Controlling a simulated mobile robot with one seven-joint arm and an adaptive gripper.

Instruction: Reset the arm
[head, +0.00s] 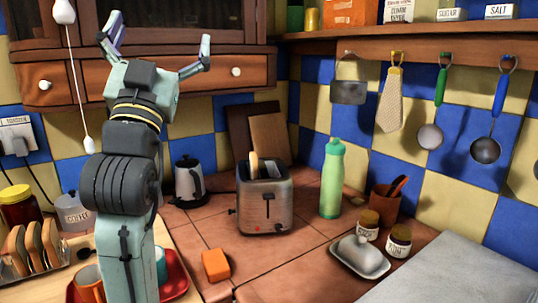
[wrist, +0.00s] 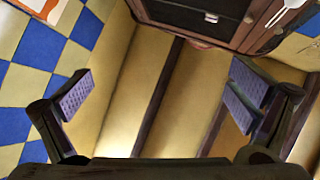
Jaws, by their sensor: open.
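My gripper (head: 160,42) is raised in the upper left of the head view, in front of the wooden cabinet (head: 200,72). Its two fingers point up and stand wide apart with nothing between them. In the wrist view my gripper (wrist: 165,98) also shows open and empty, with its purple pads spread to both sides. Beyond the fingers the wrist view shows the yellow ceiling with dark beams and part of a cabinet. My arm rises straight up from the lower left of the head view and hides part of the counter.
A toaster (head: 265,203) with bread in it, a green bottle (head: 332,180), a kettle (head: 188,182) and an orange block (head: 215,265) stand on the tiled counter (head: 290,262). A toast rack (head: 35,252) and a red tray (head: 175,275) are at the left. Utensils hang at the right.

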